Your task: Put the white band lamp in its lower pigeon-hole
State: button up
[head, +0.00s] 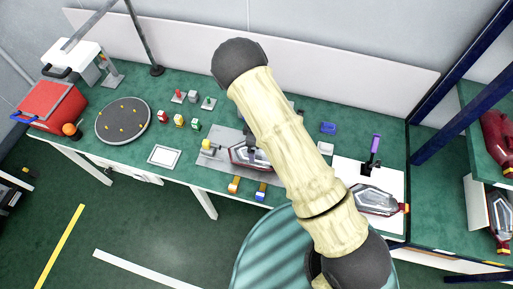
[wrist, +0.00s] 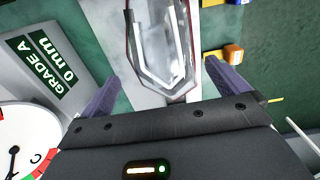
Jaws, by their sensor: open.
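A tail lamp with a clear lens and dark red edge (head: 243,156) lies on a grey plate (head: 210,175) on the green bench, partly hidden by my arm. It also shows in the wrist view (wrist: 163,45), between the open fingers of my gripper (wrist: 160,73), with its narrow end toward the palm. I cannot make out a band colour on it. A second lamp (head: 374,201) with an orange tip lies on a white board. At the right edge, a rack (head: 466,125) holds a red lamp (head: 497,138) above and another lamp (head: 501,219) below.
A purple-handled tool (head: 375,145) stands by the white board. A round dark tray (head: 124,119) and a red box (head: 50,104) are left. Blue posts (head: 459,92) flank the rack.

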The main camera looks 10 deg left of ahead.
aim_at(260, 156)
jog(key=shift+f+p, duration=0.7)
jog(key=shift+f, duration=2.1)
jog(key=shift+r, duration=0.1)
jog(key=c, duration=0.9)
